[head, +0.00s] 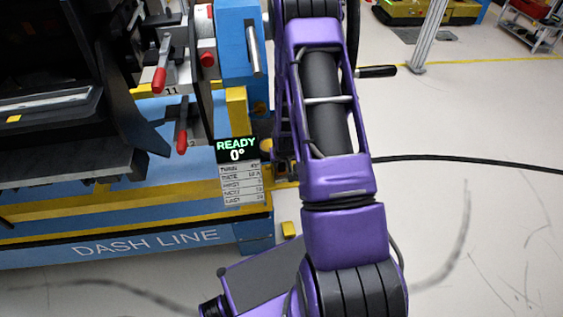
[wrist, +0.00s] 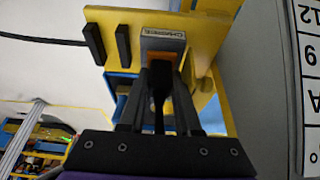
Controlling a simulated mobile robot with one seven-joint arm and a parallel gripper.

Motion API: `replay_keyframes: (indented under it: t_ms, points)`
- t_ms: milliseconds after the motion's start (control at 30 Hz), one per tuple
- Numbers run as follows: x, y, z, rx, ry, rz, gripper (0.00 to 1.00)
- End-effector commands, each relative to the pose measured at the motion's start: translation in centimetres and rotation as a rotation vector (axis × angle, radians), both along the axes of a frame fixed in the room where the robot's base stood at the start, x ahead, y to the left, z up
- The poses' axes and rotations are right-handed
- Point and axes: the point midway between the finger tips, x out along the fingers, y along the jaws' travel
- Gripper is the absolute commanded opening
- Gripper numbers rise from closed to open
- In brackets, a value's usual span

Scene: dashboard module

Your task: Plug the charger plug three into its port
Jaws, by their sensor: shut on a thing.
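In the wrist view, my gripper (wrist: 160,72) is shut on a dark, narrow piece, the charger plug (wrist: 158,95), seen between the fingers. The fingertips point at a grey block (wrist: 150,42) with a white label that appears to read CHARGER, on a yellow panel (wrist: 195,35). A patch of orange shows at the fingertips. The fingers hide the plug's front end and the port opening, so I cannot tell whether the plug touches or enters it. In the head view my purple arm hides the gripper and plug.
Two black upright pieces (wrist: 108,43) stand left of the block on the panel. A grey face with large characters (wrist: 308,70) is close at right. In the head view, the blue and yellow DASH LINE stand (head: 150,243) is left, with red-tipped levers (head: 160,80). Floor at right is mostly clear.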

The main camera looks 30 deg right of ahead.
Motion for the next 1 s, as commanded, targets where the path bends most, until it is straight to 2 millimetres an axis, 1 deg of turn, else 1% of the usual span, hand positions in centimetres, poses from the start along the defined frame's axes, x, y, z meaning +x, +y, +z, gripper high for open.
replay_keyframes:
  t_ms: [267,300,467,500,867,1000]
  points:
    - [0.01,0.0,-0.71,0.0,-0.001,0.0,0.0]
    - [0.03,-0.01,-0.71,0.0,-0.001,0.0,0.36]
    - [0.04,0.01,-0.68,0.0,-0.001,0.0,0.64]
    - [0.04,0.05,-0.68,0.001,-0.001,0.0,0.67]
    - [0.08,0.29,-0.65,0.002,-0.002,0.004,0.67]
    - [-0.12,0.39,0.28,0.003,-0.003,0.005,0.67]
